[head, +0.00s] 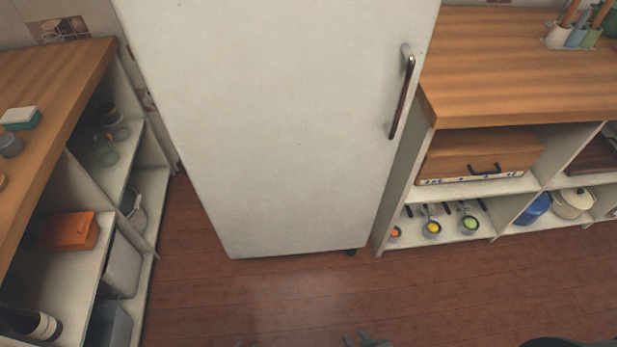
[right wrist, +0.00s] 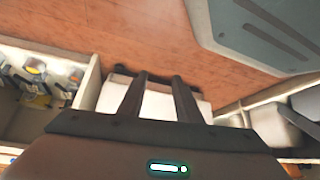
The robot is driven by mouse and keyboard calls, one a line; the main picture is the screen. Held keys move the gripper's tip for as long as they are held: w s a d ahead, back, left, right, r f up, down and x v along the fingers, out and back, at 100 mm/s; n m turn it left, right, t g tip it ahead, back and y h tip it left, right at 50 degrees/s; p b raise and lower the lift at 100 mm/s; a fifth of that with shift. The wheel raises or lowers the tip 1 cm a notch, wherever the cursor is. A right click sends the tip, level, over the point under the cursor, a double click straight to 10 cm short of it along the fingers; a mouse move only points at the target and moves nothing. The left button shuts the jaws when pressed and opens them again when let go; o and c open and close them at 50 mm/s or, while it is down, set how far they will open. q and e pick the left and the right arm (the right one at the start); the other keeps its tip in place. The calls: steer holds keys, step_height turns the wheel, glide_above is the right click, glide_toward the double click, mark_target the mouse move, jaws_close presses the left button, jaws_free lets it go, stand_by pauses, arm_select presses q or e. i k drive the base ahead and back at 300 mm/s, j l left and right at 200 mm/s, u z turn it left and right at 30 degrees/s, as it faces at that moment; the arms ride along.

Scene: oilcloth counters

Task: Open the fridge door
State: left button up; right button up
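The white fridge (head: 285,120) stands upright in the middle of the head view, and its door is shut. A dark vertical handle (head: 403,95) with light mounts sits near the door's right edge. My right gripper (head: 366,338) shows only in part at the bottom edge of the head view, low in front of the fridge and apart from the handle. In the right wrist view its two dark fingers (right wrist: 160,78) are apart with nothing between them. The fridge handle is not seen there. At most a tiny tip of my left gripper shows at the bottom edge.
A left counter (head: 60,85) with open shelves stands beside the fridge. A right counter (head: 520,70) adjoins it, with a wooden box (head: 480,152) and several pans below. The wooden floor (head: 300,295) in front of the fridge is clear.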

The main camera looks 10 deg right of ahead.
mark_target(287, 121)
steer(key=k, duration=1.1)
steer(key=z, duration=1.6)
